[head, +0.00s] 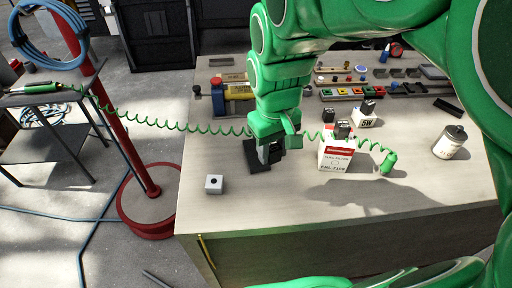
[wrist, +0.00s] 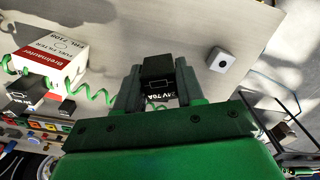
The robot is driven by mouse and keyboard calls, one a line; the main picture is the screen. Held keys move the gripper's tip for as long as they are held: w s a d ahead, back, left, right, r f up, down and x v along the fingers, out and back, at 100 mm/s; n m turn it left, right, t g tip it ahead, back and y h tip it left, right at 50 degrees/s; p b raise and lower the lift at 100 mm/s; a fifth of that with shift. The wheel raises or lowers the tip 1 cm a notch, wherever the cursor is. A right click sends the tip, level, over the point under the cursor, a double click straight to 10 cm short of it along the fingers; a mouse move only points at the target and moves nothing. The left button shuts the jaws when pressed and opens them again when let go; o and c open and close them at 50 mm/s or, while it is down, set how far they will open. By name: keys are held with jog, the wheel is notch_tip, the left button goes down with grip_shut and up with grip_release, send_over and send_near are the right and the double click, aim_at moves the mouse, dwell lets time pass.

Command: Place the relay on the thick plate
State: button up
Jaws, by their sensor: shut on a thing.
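My gripper (wrist: 158,88) is shut on a black relay (wrist: 160,72) with white lettering, seen between the fingers in the wrist view. In the head view my gripper (head: 265,155) points down over the left-middle of the bench. Dark shapes there blend fingers, relay and anything beneath, so I cannot tell whether the relay touches a surface. I cannot pick out the thick plate with certainty in either view.
A red-and-white fuel filter box (head: 337,152) with a black block on top stands right of my gripper. A small light cube (head: 214,184) sits to the left. A white canister (head: 450,142) stands far right. The front bench is clear.

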jog(key=w+a+f, duration=0.2)
jog(key=w+f, duration=0.1)
jog(key=w, duration=0.4)
send_over(256, 153)
jog(key=s, duration=0.1)
notch_tip(256, 153, down, 5)
jog(key=shift+d+f, duration=0.1)
jog(key=shift+w+f, duration=0.45)
jog(key=shift+f, duration=0.05)
jog(key=shift+w+f, duration=0.1)
jog(key=shift+f, duration=1.55)
jog(key=shift+f, duration=0.1)
jog(key=o, duration=1)
